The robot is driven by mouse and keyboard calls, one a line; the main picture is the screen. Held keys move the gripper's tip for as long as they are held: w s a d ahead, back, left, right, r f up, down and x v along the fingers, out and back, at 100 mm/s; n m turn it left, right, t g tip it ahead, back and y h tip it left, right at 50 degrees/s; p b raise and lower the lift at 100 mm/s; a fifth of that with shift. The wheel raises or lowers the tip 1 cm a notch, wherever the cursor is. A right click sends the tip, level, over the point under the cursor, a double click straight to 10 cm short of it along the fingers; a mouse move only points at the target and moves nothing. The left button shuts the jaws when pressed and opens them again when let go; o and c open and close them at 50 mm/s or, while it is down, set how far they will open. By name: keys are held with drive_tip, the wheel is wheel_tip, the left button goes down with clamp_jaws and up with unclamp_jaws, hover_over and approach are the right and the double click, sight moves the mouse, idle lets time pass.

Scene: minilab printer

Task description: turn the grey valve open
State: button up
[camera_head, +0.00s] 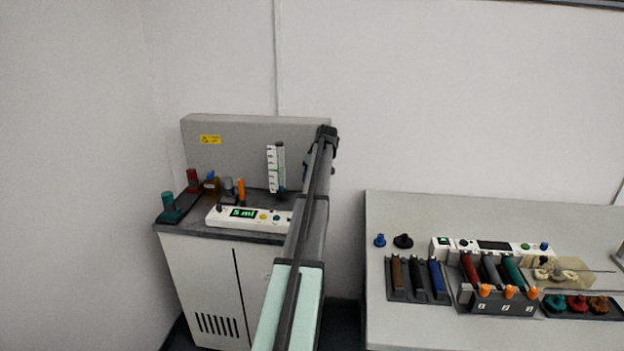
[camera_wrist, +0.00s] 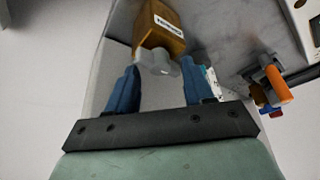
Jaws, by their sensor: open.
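In the wrist view, an amber block (camera_wrist: 160,28) with a white label is ahead of my gripper. A light-grey winged knob (camera_wrist: 155,63), which looks like the grey valve, sticks out of its near end. My gripper (camera_wrist: 159,67) is open, with one blue finger on each side of the knob. Gaps show between the fingers and the knob, and I see no contact. How deep the knob sits between the fingers is hard to tell. In the head view, my arm hides the amber block and its knob, and the fingers are not clear.
A grey-backed cabinet (camera_head: 257,135) bears a white panel (camera_head: 223,217) with a green display, red (camera_head: 193,178) and green (camera_head: 169,203) knobs and an upright white strip (camera_head: 272,168). In the wrist view, an orange-handled grey part (camera_wrist: 276,82) is right of the fingers. A bench (camera_head: 400,210) stands right.

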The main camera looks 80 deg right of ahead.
drive_tip(key=shift+w+d+f, duration=0.15)
drive_tip(key=shift+f, duration=0.35)
drive_tip(key=shift+c, duration=0.3)
clamp_jaws()
